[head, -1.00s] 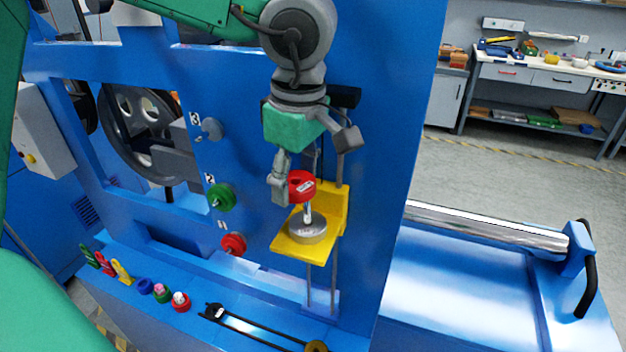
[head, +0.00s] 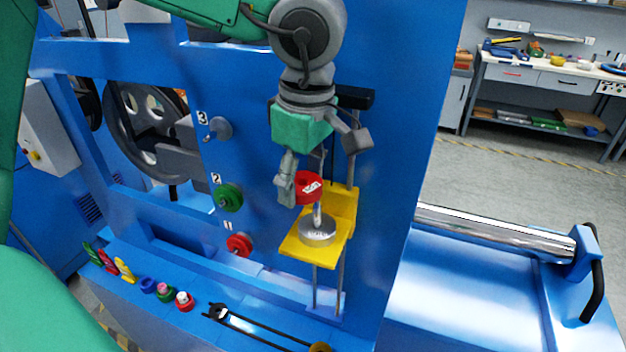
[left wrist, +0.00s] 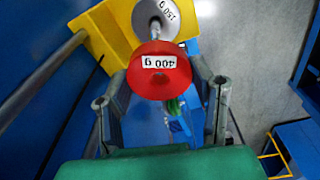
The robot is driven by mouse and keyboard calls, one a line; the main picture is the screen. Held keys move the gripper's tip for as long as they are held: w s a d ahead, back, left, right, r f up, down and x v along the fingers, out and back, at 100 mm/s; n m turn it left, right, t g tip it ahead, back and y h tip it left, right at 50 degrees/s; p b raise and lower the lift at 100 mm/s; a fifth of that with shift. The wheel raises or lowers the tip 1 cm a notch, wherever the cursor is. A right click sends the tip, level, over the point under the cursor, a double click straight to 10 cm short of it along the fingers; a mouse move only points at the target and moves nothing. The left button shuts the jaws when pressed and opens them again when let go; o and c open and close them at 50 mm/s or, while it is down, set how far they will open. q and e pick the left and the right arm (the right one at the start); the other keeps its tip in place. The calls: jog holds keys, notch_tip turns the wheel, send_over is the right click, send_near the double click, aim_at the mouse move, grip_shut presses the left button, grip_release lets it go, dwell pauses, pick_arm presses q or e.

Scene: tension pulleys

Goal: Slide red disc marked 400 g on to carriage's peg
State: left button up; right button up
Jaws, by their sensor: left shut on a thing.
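The red disc (head: 308,187) marked 400 g is held by my left gripper (head: 320,171). In the left wrist view the disc (left wrist: 159,73) shows face-on between the two fingers of the gripper (left wrist: 162,92). The yellow carriage (head: 343,208) sits on vertical rods, with an upright silver peg (head: 317,214) on it. A grey disc (head: 317,233) lies around the peg's base; its 150 g mark shows in the left wrist view (left wrist: 166,12). The red disc is close over the peg's top; I cannot tell whether the peg enters its hole. My right gripper is not in view.
The blue frame panel (head: 390,150) stands close behind the carriage. Green (head: 229,197) and red (head: 239,245) knobs stick out at its left. A steel roller (head: 495,230) is at right.

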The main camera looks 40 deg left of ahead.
aim_at(319, 201)
pick_arm(q)
jog(key=shift+a, duration=0.4)
jog(key=shift+d, duration=0.25)
jog(key=d, duration=0.4)
jog(key=shift+r, duration=0.2)
jog(key=shift+d+f, duration=0.1)
jog(key=shift+a+f, duration=0.2)
jog(key=shift+a, duration=0.1)
jog(key=shift+a+f, duration=0.15)
jog(key=shift+a, duration=0.95)
grip_shut()
jog(key=shift+w+d+r, duration=0.1)
jog(key=shift+d+r, duration=0.3)
jog(key=shift+d, duration=0.3)
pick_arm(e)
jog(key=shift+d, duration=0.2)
pick_arm(q)
jog(key=shift+a, duration=0.3)
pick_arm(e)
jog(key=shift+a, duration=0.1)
pick_arm(q)
jog(key=shift+f, duration=0.15)
